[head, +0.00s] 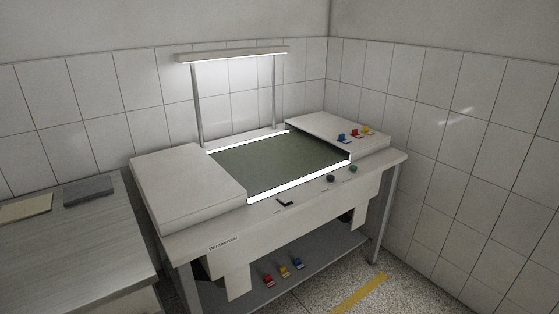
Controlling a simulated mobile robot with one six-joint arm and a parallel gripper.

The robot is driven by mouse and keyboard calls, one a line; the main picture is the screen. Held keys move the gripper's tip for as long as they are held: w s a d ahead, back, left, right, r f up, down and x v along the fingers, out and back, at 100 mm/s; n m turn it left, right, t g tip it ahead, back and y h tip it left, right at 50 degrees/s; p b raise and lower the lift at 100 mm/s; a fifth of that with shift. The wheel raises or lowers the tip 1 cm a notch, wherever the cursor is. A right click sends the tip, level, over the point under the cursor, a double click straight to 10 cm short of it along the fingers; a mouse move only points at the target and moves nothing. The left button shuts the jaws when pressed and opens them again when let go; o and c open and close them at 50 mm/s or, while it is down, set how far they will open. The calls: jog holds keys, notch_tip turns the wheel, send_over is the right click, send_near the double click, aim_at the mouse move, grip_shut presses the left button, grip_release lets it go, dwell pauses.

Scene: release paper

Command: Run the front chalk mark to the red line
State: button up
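A white machine table (215,224) stands against the tiled wall, with a dark green sheet or bed (275,165) sunk between two raised white side blocks. A bright white strip (300,181) runs along the front edge of the green area, and another bright strip (250,141) along its back edge. I cannot tell whether either is a chalk mark. I make out no red line in this view. On the front ledge are a small black lever (286,203), a dark knob (330,178) and a green knob (353,168). My gripper is not in view.
Red, yellow and blue pedals (284,271) sit on the low shelf; small blue, red and yellow levers (355,134) stand on the right block. A lamp bar (233,55) hangs above. A grey side table (75,245) stands left. A yellow strip (359,294) marks the floor.

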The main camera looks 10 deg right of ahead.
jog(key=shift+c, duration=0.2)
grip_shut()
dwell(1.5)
